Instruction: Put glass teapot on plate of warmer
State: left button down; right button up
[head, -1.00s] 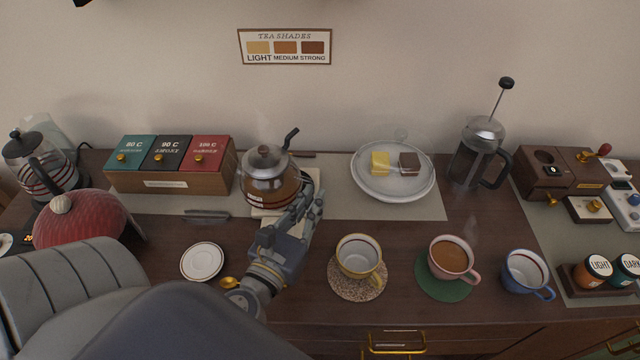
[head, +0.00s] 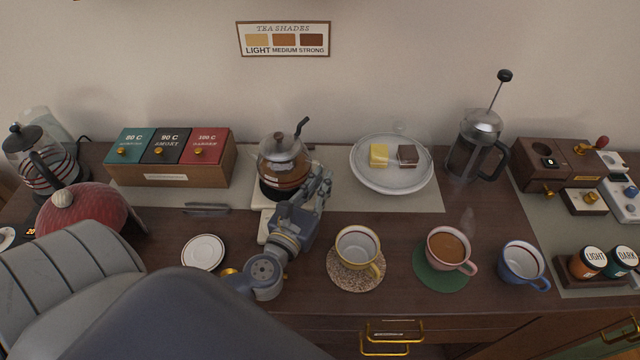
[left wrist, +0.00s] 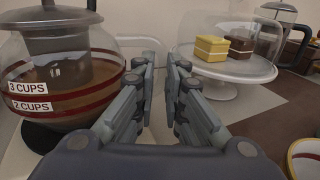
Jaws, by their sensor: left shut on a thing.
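The glass teapot (head: 284,172) with brown tea and a dark lid is at the back middle of the counter in the head view. It also shows at the left of the left wrist view (left wrist: 62,75), upright, with red bands and cup marks. The warmer (head: 266,222) is a pale body with a black round plate (left wrist: 40,138) under the teapot. I cannot tell whether the teapot's bottom touches the plate. My right gripper is not in view.
A glass-covered cake stand (head: 391,180) is right of the teapot, and a French press (head: 473,150) is beyond it. The tea box (head: 172,178) is to the left. A yellow-rimmed cup (head: 357,250) and a saucer (head: 203,252) are in front.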

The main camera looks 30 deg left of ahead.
pick_arm(q)
jog(key=shift+r, duration=0.15)
jog(key=c, duration=1.7)
grip_release()
jog(key=shift+f, duration=0.2)
jog(key=shift+o, duration=0.2)
jog(key=shift+r, duration=0.15)
jog(key=s+b, duration=0.1)
jog(key=s, duration=0.2)
jog(key=s+d+b, duration=0.1)
jog(key=s, duration=0.3)
jog(key=s+b, duration=0.2)
jog(key=s, duration=0.1)
jog(key=shift+s+d+f, duration=0.2)
jog(key=shift+d, duration=0.05)
jog(key=shift+s+d+r, duration=0.1)
jog(key=shift+s+r, duration=0.1)
jog(key=shift+s, duration=0.6)
